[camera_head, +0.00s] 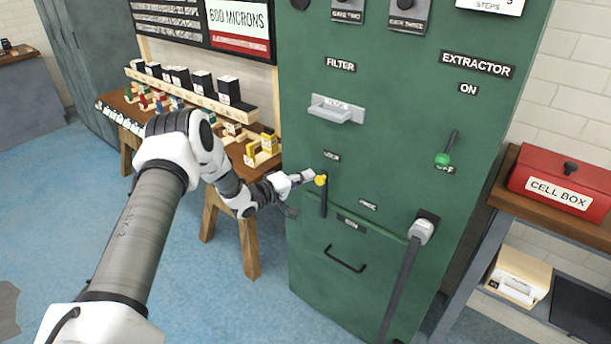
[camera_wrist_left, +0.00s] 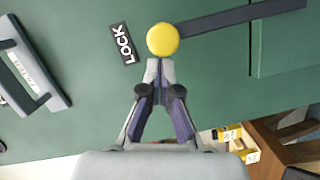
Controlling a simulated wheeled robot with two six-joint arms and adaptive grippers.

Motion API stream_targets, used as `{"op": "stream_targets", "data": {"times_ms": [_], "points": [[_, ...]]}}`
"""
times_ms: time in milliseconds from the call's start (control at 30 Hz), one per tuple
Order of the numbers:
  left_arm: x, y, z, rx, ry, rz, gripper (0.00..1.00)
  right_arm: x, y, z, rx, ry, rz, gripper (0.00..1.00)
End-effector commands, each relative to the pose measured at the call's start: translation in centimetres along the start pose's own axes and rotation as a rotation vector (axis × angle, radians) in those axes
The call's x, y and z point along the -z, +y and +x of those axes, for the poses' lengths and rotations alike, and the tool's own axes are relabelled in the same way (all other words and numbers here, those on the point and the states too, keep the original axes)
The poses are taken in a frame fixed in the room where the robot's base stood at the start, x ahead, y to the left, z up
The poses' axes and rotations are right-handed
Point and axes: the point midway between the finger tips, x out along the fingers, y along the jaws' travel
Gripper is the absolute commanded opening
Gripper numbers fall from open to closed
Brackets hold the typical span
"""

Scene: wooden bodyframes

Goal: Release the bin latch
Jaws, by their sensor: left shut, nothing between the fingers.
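The bin latch is a dark bar with a yellow knob (camera_head: 320,180) at its upper end, on the green extractor cabinet below a LOCK label (camera_head: 332,156). In the head view the bar (camera_head: 324,203) hangs down from the knob over the top edge of the bin front (camera_head: 350,240). My left gripper (camera_head: 311,176) is shut and empty, its tips at the knob's left side. In the left wrist view the closed fingertips (camera_wrist_left: 158,62) lie right at the edge of the yellow knob (camera_wrist_left: 163,39); I cannot tell whether they touch. My right gripper is not in view.
A filter handle (camera_head: 337,110) juts out above the latch. A green-knobbed lever (camera_head: 442,159) and a grey plug with a cable (camera_head: 421,231) are to the right. A wooden bench with small boxes (camera_head: 262,146) stands behind my left arm. A red cell box (camera_head: 562,186) sits at far right.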

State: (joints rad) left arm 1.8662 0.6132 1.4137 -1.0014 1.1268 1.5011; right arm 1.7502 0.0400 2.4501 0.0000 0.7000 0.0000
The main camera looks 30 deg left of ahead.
Motion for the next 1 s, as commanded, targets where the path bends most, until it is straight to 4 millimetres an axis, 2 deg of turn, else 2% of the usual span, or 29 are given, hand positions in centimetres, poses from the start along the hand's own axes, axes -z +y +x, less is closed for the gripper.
{"op": "stream_targets", "data": {"times_ms": [1000], "points": [[-0.67, 0.55, 0.12, 0.026, 0.0, 0.102, 0.0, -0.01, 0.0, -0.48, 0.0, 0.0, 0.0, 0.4]]}}
